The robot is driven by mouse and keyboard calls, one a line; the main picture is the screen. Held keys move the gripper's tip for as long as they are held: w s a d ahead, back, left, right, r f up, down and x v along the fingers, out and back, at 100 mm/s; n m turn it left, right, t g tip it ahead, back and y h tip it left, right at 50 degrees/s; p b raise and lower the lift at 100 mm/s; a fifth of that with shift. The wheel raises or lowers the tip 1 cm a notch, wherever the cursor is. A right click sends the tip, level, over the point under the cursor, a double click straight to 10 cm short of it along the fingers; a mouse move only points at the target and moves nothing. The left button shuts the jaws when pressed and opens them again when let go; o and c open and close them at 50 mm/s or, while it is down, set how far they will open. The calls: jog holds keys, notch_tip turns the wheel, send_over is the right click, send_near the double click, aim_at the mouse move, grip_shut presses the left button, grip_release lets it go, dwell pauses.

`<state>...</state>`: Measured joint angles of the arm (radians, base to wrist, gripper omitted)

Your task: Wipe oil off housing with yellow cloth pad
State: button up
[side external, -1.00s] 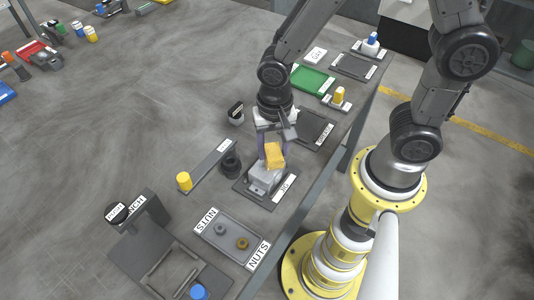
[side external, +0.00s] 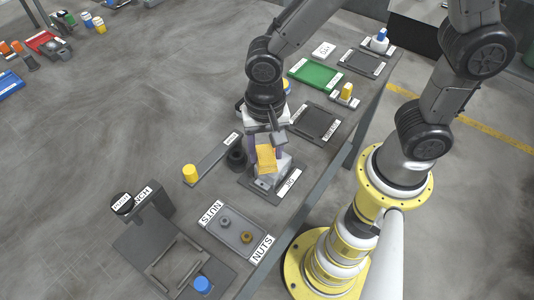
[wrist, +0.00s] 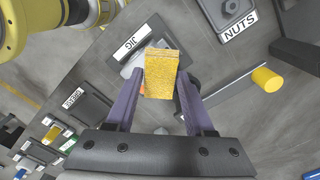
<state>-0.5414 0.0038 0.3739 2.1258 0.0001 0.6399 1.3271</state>
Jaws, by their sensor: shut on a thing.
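The yellow cloth pad (side external: 266,158) is a thick block-like piece held between the two purple fingers of my gripper (side external: 264,151). In the wrist view the pad (wrist: 161,73) fills the gap between the fingertips of my gripper (wrist: 160,84). The grey housing (side external: 284,168) sits on the dark jig plate (side external: 264,194) labelled JIG. The pad is over the housing's left part; whether it touches is not clear. In the wrist view a pale part of the housing (wrist: 136,63) shows beside the pad; the rest is hidden. No oil can be made out.
A dark ring (side external: 236,158) stands close left of the jig, near a bar with a yellow knob (side external: 190,173). A NUTS tray (side external: 236,231) lies in front. A dark empty tray (side external: 317,124) and a green tray (side external: 315,76) lie behind.

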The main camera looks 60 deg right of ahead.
jog(key=shift+r, duration=2.45)
